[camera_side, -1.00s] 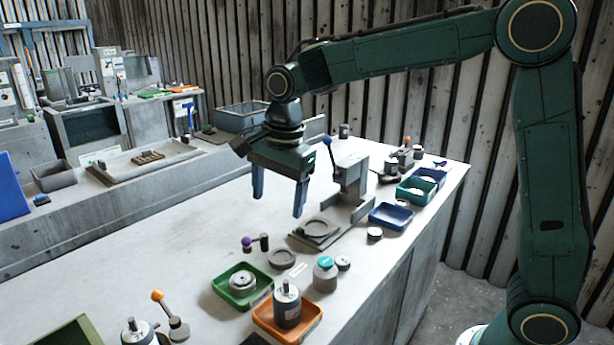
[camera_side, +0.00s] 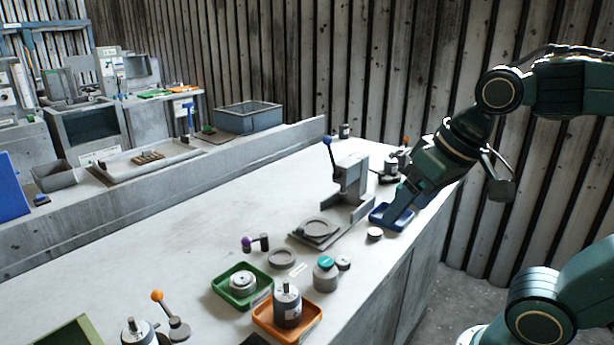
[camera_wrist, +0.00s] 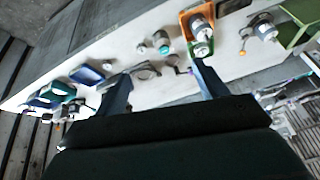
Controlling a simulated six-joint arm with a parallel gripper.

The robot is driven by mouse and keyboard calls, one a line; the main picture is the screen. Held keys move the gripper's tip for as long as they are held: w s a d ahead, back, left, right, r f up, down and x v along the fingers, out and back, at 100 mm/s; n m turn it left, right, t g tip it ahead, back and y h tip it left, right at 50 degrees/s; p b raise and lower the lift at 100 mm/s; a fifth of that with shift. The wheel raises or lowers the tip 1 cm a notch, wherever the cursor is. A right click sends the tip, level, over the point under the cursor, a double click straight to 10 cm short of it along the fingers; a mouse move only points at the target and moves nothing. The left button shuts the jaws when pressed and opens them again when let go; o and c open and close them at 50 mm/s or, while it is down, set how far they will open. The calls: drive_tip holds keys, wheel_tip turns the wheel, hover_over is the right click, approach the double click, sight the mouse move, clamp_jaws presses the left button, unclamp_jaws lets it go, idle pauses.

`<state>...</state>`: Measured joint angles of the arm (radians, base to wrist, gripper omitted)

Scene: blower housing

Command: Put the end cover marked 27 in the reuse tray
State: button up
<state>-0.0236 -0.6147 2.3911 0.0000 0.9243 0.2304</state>
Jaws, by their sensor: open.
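No mark 27 is legible on any part, and no tray label can be read. Candidate round parts are a flat grey ring (camera_side: 282,257), a metal flanged part (camera_side: 241,281) in a green tray (camera_side: 222,293), and a small disc (camera_side: 375,234) by the blue tray. My gripper (camera_side: 393,221) is tilted low at the blue tray (camera_side: 378,213) and covers part of it. Whether it touches the tray cannot be told. In the wrist view my gripper (camera_wrist: 162,84) has its fingers spread with nothing between them; the blue tray (camera_wrist: 86,75) shows left of them.
In front are an orange tray (camera_side: 262,322) holding a motor-like cylinder, a teal-capped jar (camera_side: 325,275) and a purple-knobbed handle (camera_side: 250,243). The left middle of the bench is clear.

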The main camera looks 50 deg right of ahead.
drive_tip(key=shift+s+d+f+n+t, duration=0.15)
drive_tip(key=shift+s+f+n, duration=0.25)
drive_tip(key=shift+s+n, duration=0.3)
drive_tip(key=shift+s+d+f+n+t, duration=0.15)
drive_tip(key=shift+s+f+n, duration=0.3)
drive_tip(key=shift+s, duration=0.45)
